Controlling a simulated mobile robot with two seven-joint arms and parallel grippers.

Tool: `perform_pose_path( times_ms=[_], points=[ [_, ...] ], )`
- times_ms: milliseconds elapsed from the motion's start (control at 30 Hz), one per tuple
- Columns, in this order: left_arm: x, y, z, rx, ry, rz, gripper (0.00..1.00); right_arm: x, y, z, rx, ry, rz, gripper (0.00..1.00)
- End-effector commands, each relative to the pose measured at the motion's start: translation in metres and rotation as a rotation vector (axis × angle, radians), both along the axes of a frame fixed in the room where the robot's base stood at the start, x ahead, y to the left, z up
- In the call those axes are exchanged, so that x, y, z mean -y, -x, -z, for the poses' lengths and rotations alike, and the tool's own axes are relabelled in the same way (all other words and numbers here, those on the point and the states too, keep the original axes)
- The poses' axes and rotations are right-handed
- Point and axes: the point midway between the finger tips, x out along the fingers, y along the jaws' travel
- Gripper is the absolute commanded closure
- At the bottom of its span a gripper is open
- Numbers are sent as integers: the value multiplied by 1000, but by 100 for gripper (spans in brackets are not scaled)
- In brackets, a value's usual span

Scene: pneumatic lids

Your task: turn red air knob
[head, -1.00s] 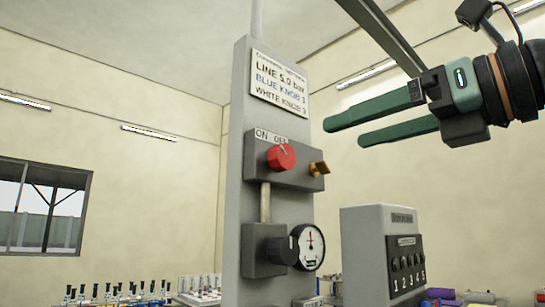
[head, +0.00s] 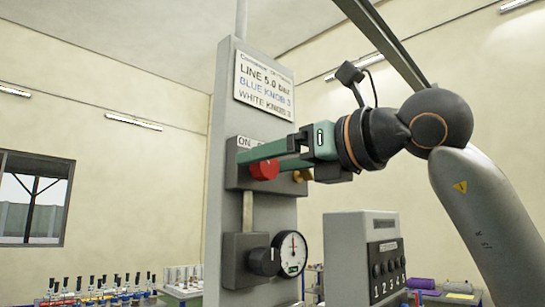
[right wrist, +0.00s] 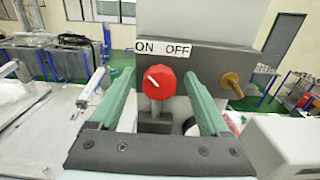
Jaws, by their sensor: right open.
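The red air knob (head: 264,170) sits on a grey box (head: 232,178) on the upright grey panel, under an ON/OFF label. In the right wrist view the red knob (right wrist: 166,84) shows whole, its white mark pointing up and left, between my two green fingers. My right gripper (head: 262,156) is open, its fingers reaching to the knob from the right in the head view. In the right wrist view the fingers (right wrist: 163,85) stand on either side of the knob with gaps; I see no contact. My left gripper is not in view.
A brass fitting (right wrist: 232,84) sticks out right of the knob. Below are a black knob (head: 264,262) and a round gauge (head: 290,254). A grey box with numbered black knobs (head: 387,268) stands at lower right. The panel carries a sign (head: 264,84).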

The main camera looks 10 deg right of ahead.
Motion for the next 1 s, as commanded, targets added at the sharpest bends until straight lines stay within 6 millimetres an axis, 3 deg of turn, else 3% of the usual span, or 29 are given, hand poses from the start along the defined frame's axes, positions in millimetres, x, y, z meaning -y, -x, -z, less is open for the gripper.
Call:
perform_pose_path(
  times_ms=[133, 833, 1000],
  points=[
    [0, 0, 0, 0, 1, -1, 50, 0, 0, 0, 0, 0, 0, 21],
    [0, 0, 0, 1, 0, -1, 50, 0, 0, 0, 0, 0, 0, 100],
    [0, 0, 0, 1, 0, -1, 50, 0, 1, 0, -2, -2, 0, 100]
  ],
)
